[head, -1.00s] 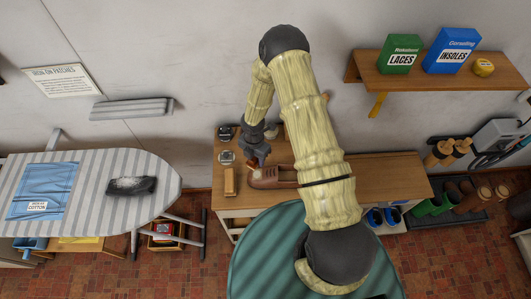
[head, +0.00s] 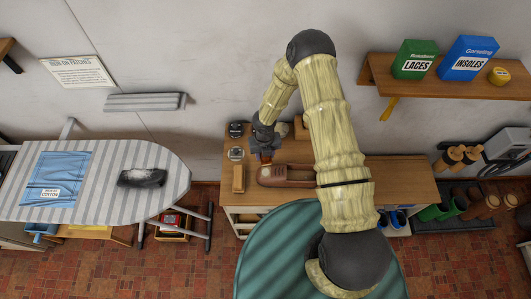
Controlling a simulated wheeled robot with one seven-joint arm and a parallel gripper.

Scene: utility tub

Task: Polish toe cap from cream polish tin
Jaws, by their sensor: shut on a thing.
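A brown leather shoe (head: 291,176) lies on the wooden bench with its toe cap (head: 267,173) to the left. A small round tin (head: 236,154) sits left of the toe, and a dark tin (head: 236,130) sits behind it. I cannot read which one is the cream polish. My gripper (head: 266,157) points down just behind the toe cap, right of the tins. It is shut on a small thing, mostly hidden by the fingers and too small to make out. Whether that thing touches the shoe I cannot tell.
A wooden block or brush (head: 239,178) lies left of the shoe. The bench top (head: 405,180) is clear on the right. My arm hides part of the bench's middle. An ironing board (head: 100,200) stands at left. A wall shelf (head: 440,80) holds boxes.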

